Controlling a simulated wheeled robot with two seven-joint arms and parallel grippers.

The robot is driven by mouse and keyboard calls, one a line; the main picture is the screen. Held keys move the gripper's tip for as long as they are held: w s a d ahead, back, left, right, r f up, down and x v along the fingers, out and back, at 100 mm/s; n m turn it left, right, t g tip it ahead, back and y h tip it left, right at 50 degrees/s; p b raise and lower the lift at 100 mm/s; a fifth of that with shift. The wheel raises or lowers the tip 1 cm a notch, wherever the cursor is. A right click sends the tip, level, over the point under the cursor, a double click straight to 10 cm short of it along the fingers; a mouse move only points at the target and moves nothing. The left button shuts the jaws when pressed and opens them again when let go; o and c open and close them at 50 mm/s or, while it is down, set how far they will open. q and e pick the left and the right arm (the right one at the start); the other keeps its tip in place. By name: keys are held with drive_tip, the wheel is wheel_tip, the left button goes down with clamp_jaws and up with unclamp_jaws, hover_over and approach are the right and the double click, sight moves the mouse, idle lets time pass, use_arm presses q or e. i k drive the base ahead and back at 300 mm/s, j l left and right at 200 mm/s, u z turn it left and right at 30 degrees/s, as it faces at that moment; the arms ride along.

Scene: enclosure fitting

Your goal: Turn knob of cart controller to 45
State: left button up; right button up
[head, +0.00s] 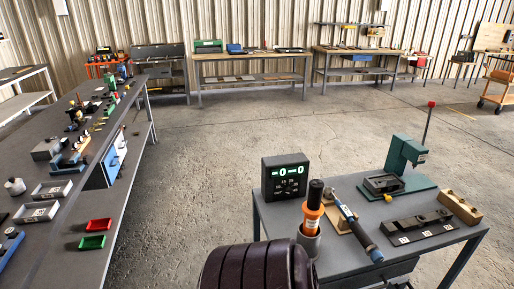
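The cart controller (285,177) is a dark upright box at the back left corner of the cart (345,255). Its display shows green characters that look like "-0-0". Below the display is a small dark knob (290,187) with pale number marks around it; the marks and the knob's pointer are too small to read. Neither of my grippers shows in the head view. A dark ribbed rounded shape fills the bottom middle, in front of the cart's left edge; I cannot tell what it is.
Close in front of the controller stands an orange and black tool (314,208) in a grey cup. Beside it lie a blue and black tool (354,228), a green press (405,165) and a dark block strip (418,226). A long workbench (62,265) stands left; open floor lies between.

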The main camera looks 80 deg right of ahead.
sight(288, 191)
drive_tip(key=i+z, duration=0.45)
drive_tip(key=i+j+z, duration=0.1)
drive_tip(key=i+z, duration=0.15)
drive_tip(key=z, duration=0.2)
drive_tip(key=i+z, duration=0.15)
drive_tip(key=z, duration=0.3)
drive_tip(key=i+z, duration=0.15)
drive_tip(key=z, duration=0.35)
drive_tip(key=i+j+z, duration=0.1)
drive_tip(key=z, duration=0.35)
drive_tip(key=i+j+z, duration=0.15)
drive_tip(key=z, duration=0.35)
drive_tip(key=i+j+z, duration=0.15)
drive_tip(key=z, duration=0.3)
